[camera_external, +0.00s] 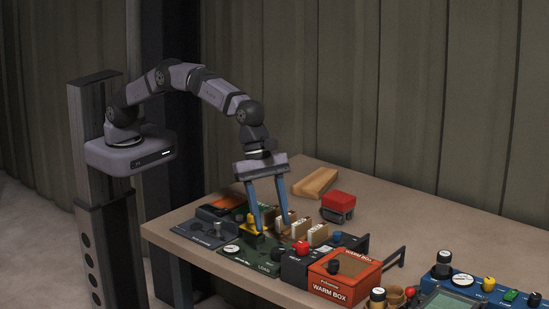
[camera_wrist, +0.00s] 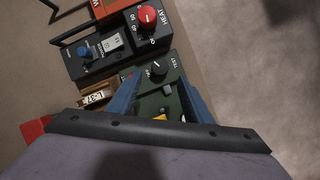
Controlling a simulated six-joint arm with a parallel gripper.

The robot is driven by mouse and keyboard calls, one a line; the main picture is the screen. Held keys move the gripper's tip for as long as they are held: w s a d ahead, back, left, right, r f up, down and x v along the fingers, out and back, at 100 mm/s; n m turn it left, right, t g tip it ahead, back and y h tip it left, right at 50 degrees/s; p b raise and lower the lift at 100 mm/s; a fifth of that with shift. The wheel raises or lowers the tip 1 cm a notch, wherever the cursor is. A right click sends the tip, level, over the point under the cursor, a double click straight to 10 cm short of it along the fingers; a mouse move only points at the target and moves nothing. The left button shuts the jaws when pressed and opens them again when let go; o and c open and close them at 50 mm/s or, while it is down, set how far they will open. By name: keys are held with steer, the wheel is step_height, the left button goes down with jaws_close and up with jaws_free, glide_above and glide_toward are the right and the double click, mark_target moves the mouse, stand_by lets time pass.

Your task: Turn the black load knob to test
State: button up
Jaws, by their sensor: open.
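The black load knob (camera_wrist: 157,70) sits on a green panel (camera_wrist: 172,100) in the wrist view, beside a small "TEST" label. It carries a pale pointer mark, but which label it points at is too small to tell. My gripper (camera_wrist: 156,80) is open, with one blue finger on either side of the green panel and the knob just ahead between the fingertips. In the external view my gripper (camera_external: 273,227) points down over the green panel (camera_external: 244,263) marked "LOAD". I cannot tell whether the fingers touch anything.
An orange warm box (camera_external: 345,277) stands to the right. The table's back left is clear.

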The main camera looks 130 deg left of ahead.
mark_target(278, 248)
steer(key=shift+n, duration=1.2)
steer(key=shift+p+x, duration=1.2)
steer(key=shift+x, duration=2.5)
steer(key=c, duration=1.1)
